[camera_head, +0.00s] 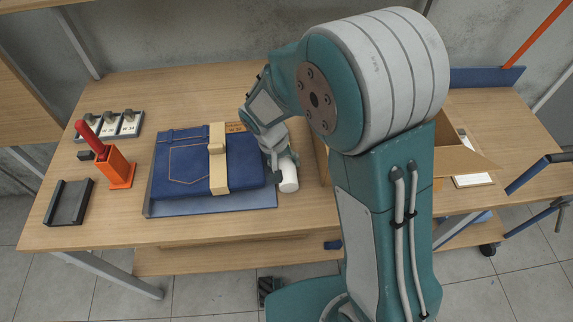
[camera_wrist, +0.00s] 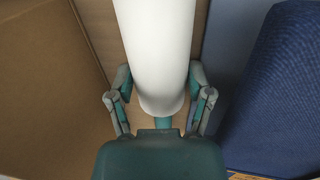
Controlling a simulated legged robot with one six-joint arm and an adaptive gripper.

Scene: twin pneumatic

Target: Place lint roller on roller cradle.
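The lint roller shows as a white cylinder (camera_head: 288,177) beside the right edge of the blue folded denim. It looms large in the wrist view (camera_wrist: 157,45), its rounded end towards my palm. My gripper (camera_wrist: 160,80) has one finger on each side of it, with the tips close against its sides. I cannot tell whether they press on it, or whether it is clear of the table. A small dark open tray (camera_head: 70,203) at the table's left front looks like the roller cradle; it appears empty.
The denim (camera_head: 185,172) lies on a blue-grey board with a wooden clamp (camera_head: 218,160) across it. An orange holder with a red-handled tool (camera_head: 117,168) stands between denim and dark tray. A cardboard box (camera_head: 460,155) is to the right, partly behind my arm.

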